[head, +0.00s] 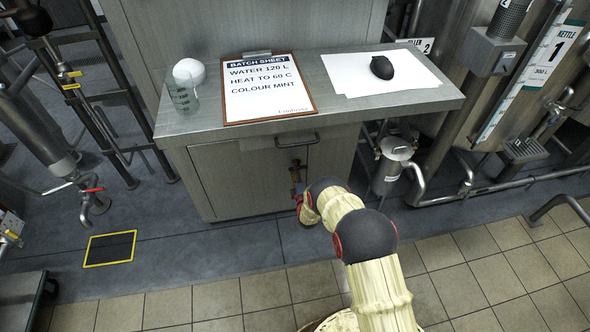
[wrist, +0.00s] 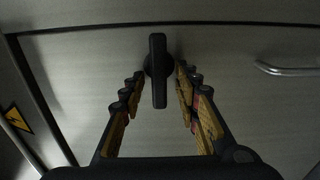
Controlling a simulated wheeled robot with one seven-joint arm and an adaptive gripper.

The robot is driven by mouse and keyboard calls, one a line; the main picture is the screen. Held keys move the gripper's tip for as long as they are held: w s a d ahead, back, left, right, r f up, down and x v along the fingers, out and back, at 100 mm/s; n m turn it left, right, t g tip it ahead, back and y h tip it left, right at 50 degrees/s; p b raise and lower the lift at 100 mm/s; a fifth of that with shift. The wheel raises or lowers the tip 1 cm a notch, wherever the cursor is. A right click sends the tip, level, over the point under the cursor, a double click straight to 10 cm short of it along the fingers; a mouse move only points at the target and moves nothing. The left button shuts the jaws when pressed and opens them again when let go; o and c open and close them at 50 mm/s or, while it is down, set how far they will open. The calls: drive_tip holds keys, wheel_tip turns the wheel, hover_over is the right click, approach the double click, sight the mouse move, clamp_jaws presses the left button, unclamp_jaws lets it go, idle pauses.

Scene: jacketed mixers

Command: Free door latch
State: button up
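The door latch (wrist: 158,70) is a black bar on a round black base, fixed to a bare metal door face (wrist: 90,75). In the wrist view the bar stands upright. My gripper (wrist: 161,78) is open, with one finger on each side of the latch and a visible gap on both sides. Whether the fingers reach past the bar in depth I cannot tell. In the head view my gripper (head: 296,174) is at the steel cabinet door (head: 240,178), near its right side, and the latch is hidden behind it.
A bar handle (head: 297,141) sits above my gripper in the head view. The counter (head: 310,62) above holds a clipboard (head: 265,88), a beaker (head: 183,97) and a dark mouse-shaped object (head: 382,67). A small metal vessel (head: 391,165) with pipes stands right of the cabinet.

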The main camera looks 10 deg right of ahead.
drive_tip(key=s, duration=1.2)
idle(0.3)
drive_tip(key=s+f+m+g, duration=0.9)
drive_tip(key=s+f+g, duration=0.25)
drive_tip(key=f, duration=0.35)
drive_tip(key=s+r+m+p, duration=0.2)
drive_tip(key=s+r, duration=0.8)
drive_tip(key=r, duration=1.4)
drive_tip(key=s+d+r+m+p, duration=0.1)
drive_tip(key=s+r+m, duration=0.3)
drive_tip(key=s+r, duration=0.7)
drive_tip(key=s+r+m+p, duration=0.3)
drive_tip(key=s+r, duration=0.7)
drive_tip(key=r, duration=2.9)
drive_tip(key=shift+s+d+r+g+p, duration=0.2)
drive_tip(key=shift+r+g+p, duration=0.05)
drive_tip(key=shift+g+p, duration=0.25)
